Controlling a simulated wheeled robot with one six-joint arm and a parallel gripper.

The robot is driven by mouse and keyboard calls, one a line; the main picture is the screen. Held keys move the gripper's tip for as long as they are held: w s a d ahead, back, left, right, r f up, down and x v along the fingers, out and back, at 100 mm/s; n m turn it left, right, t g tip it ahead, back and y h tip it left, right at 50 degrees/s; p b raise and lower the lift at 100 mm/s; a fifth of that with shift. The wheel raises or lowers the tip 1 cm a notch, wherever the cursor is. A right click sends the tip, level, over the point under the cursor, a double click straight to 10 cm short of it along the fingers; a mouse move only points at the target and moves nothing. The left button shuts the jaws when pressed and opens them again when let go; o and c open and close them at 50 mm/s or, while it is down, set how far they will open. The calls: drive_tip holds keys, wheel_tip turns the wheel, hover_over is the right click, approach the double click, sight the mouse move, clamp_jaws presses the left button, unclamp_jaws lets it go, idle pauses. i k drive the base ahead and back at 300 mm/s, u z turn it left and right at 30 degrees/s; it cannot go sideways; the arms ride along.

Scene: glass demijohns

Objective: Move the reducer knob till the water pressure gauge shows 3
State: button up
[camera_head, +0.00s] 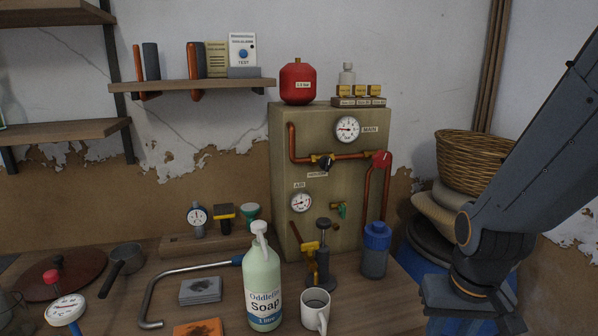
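A beige panel (341,190) stands on the bench at the back. A round white gauge (347,129), labelled MAIN, is near its top; its reading is too small to tell. A dark knob (326,162) sits on the copper pipe below that gauge, with a small label under it that I cannot read surely. It appears to be the reducer knob. A second gauge (301,202), labelled AIR, is lower left on the panel. My arm comes down at the right, apart from the panel and knob. My gripper's fingers do not show.
A red valve handle (381,159) is right of the knob. A soap bottle (262,285), a black hand pump (323,255), a mug (315,310) and a blue-capped jar (375,250) stand before the panel. A basket (475,160) is at the right.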

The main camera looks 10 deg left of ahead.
sight(325, 163)
drive_tip(key=u, duration=1.25)
drive_tip(key=k, duration=0.95)
drive_tip(key=z, duration=0.5)
drive_tip(key=i, duration=0.5)
drive_tip(key=u, duration=0.05)
